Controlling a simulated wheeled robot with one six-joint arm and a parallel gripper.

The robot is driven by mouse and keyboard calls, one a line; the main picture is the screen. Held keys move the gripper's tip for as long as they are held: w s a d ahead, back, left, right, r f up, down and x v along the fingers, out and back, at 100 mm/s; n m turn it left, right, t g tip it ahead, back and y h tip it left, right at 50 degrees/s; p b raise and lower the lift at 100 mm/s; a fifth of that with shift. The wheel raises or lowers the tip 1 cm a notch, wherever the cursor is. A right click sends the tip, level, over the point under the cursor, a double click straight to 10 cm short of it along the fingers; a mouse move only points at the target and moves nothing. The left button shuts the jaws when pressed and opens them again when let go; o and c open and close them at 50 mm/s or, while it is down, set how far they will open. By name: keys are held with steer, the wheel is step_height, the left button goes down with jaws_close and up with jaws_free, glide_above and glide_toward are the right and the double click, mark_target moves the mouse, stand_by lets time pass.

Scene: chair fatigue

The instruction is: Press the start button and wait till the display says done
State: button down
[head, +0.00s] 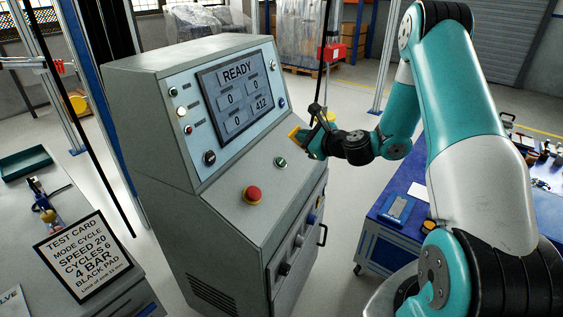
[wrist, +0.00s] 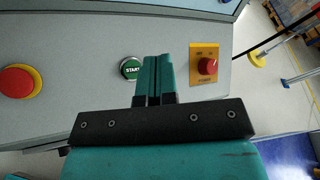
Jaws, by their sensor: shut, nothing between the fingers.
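The grey control cabinet (head: 152,98) has a sloped panel with a display (head: 238,90). The green start button (head: 280,162) sits on the lower ledge, and in the wrist view the START button (wrist: 131,68) is just left of my fingertips. My gripper (wrist: 158,60) is shut and empty, pointing at the ledge between the start button and a red switch. In the head view my gripper (head: 304,136) is at the right side of the ledge. I cannot tell whether it touches the surface.
A red stop button (head: 253,195) on a yellow ring is left of the start button. A red power switch (wrist: 208,66) on a yellow plate is right of my fingers. A test card (head: 82,255) stands on the left bench. A blue table (head: 385,240) is at right.

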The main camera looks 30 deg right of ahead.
mark_target(281, 162)
steer(key=shift+a, duration=0.1)
steer(key=w+f+b, duration=0.1)
steer(key=f, duration=0.1)
steer(key=w+a+f+b, duration=0.1)
steer(key=f, duration=0.1)
steer(key=w+a+f+b, duration=0.1)
steer(key=f, duration=0.1)
steer(key=shift+w, duration=0.15)
steer(key=shift+w+a+f+b, duration=0.25)
steer(key=shift+w+f+b, duration=0.15)
steer(key=shift+f, duration=0.25)
stand_by(1.7)
steer(key=shift+w+a+f, duration=0.15)
steer(key=shift+w+f, duration=0.05)
steer(key=shift+f, duration=0.15)
steer(key=shift+w+a+f, duration=0.1)
steer(key=shift+w+f, duration=0.05)
steer(key=shift+f, duration=0.2)
stand_by(0.5)
steer(key=shift+r, duration=0.1)
steer(key=shift+s+d+r, duration=0.25)
steer(key=shift+s+r, duration=0.15)
steer(key=shift+r, duration=0.2)
steer(key=shift+p, duration=0.3)
